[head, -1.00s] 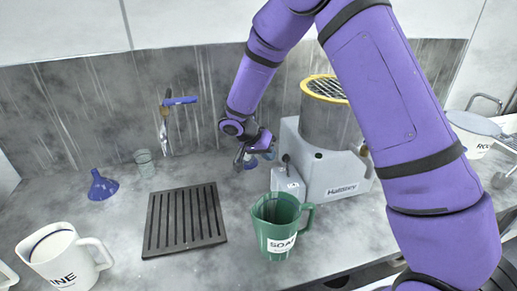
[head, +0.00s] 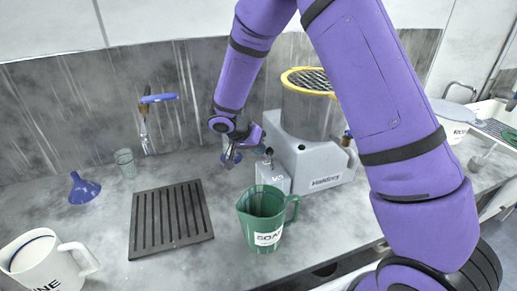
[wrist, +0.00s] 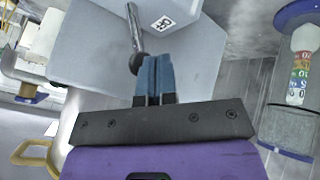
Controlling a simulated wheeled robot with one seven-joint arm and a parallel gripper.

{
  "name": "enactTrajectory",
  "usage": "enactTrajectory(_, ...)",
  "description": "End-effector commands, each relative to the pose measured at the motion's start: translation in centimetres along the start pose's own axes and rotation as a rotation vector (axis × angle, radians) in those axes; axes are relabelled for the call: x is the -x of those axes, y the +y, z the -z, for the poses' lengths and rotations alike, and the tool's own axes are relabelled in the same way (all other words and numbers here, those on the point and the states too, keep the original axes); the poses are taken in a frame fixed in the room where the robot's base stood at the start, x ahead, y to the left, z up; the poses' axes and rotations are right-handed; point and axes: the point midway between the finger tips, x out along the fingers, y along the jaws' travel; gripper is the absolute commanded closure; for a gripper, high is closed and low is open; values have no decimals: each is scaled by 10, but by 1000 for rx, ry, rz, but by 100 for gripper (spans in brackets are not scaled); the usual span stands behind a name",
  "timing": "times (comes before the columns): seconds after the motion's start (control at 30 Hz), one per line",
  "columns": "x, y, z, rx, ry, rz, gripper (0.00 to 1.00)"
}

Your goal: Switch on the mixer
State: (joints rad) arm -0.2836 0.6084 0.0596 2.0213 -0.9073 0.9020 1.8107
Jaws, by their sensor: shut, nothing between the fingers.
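The mixer (head: 322,158) is a grey machine on the counter with a round drum (head: 308,112) topped by a yellow-rimmed grille. A small lever with a black ball knob (head: 268,152) rises above the grey box at its left front. In the wrist view the metal lever (wrist: 134,25) ends in the black knob (wrist: 136,63), right beside my fingertips. My gripper (head: 231,160) is left of the lever in the head view. Its blue fingers (wrist: 154,75) are shut and empty. I cannot tell whether they touch the knob.
A green SOAP jug (head: 262,222) stands in front of the mixer. A slatted black drain grid (head: 170,222), a blue funnel (head: 84,190) and a white jug (head: 45,265) are at left. A blue-capped clear container (wrist: 290,125) shows at right in the wrist view.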

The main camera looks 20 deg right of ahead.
Motion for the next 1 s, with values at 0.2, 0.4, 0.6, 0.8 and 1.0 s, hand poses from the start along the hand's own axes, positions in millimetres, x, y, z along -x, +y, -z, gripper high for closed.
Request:
enactTrajectory(0.2, 1, 2, -1, -18, 19, 16, 100)
enactTrajectory(0.4, 3, 5, -3, -41, 42, 35, 100)
enactTrajectory(0.6, 5, 8, -4, -47, 48, 41, 100)
enactTrajectory(0.8, 7, 15, -9, -45, 48, 40, 100)
enactTrajectory(1.0, 10, 23, -16, -48, 50, 42, 100)
